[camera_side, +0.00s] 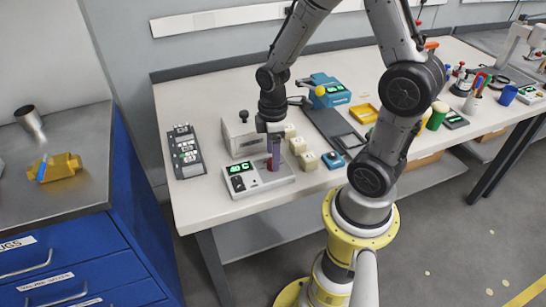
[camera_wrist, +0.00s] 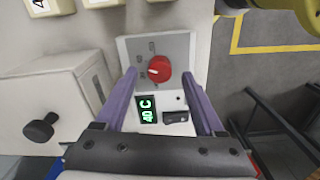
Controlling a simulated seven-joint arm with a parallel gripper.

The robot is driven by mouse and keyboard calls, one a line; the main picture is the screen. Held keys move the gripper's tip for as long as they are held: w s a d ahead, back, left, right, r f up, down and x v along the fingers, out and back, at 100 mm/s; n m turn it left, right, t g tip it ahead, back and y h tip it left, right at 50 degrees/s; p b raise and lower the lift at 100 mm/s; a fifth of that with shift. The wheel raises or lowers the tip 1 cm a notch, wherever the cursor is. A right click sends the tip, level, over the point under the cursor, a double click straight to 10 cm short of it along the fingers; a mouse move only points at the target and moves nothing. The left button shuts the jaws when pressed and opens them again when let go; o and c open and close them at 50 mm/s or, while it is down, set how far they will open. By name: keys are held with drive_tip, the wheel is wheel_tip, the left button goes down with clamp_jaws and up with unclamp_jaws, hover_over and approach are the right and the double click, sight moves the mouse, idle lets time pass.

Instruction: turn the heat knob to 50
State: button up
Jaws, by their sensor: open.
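The heat knob (camera_wrist: 159,69) is red and round with a white pointer mark, on a light control box with scale marks around it, seen in the wrist view. The box's display (camera_wrist: 148,109) is lit green and reads 40 C. In the side view the control box (camera_side: 262,187) stands at the table's front left, and the knob is hidden behind my fingers. My gripper (camera_side: 273,167) points down over the box there. In the wrist view my open gripper (camera_wrist: 166,72) has its two purple fingers on either side of the knob, with gaps visible between.
A white box with a dark knob (camera_wrist: 58,112) stands left in the wrist view. Several cream blocks (camera_side: 308,160) sit right of the control box in the side view. A grey switch panel (camera_side: 185,151) lies to the left. A blue device (camera_side: 328,92) stands behind.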

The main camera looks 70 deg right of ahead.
drive_tip(key=shift+f, duration=0.9)
clamp_jaws()
